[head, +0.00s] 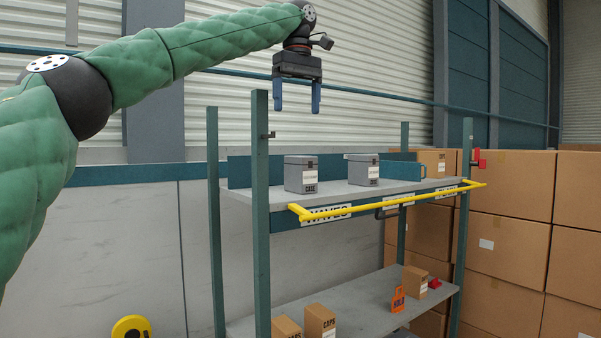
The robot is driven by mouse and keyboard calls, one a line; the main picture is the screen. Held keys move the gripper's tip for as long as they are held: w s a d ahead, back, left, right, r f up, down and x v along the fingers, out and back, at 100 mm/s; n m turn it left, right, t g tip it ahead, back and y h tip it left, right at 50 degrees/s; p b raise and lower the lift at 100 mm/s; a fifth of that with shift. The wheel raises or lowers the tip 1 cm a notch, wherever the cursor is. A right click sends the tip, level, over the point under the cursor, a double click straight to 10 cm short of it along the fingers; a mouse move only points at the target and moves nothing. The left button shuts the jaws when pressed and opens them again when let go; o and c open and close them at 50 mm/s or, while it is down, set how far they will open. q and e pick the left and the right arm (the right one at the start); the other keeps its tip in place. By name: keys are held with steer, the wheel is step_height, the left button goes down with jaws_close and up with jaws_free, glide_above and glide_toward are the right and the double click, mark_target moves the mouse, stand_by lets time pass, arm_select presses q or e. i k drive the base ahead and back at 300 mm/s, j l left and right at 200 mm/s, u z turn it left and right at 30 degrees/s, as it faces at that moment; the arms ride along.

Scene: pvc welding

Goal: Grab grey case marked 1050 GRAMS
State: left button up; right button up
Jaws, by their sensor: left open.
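Two grey cases stand upright on the upper shelf of a rack: a left grey case (300,174) and a right grey case (362,170). Each has a white label, too small to read for weight; the left one shows the word CASE. My left gripper (296,108) points down with its two blue fingers apart and empty. In the picture it hangs above the left grey case, clear of it. My right gripper is not in view.
A yellow bar (390,203) runs along the upper shelf's front edge. A green rack post (260,210) stands at the front left. The lower shelf (350,300) holds small brown boxes (320,321) and an orange HOLD tag (398,299). Large cartons (510,200) are stacked at right.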

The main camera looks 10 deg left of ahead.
mark_target(300, 172)
steer(key=i+j, duration=0.1)
steer(key=i, duration=0.35)
steer(key=i+j, duration=0.1)
steer(key=i, duration=0.4)
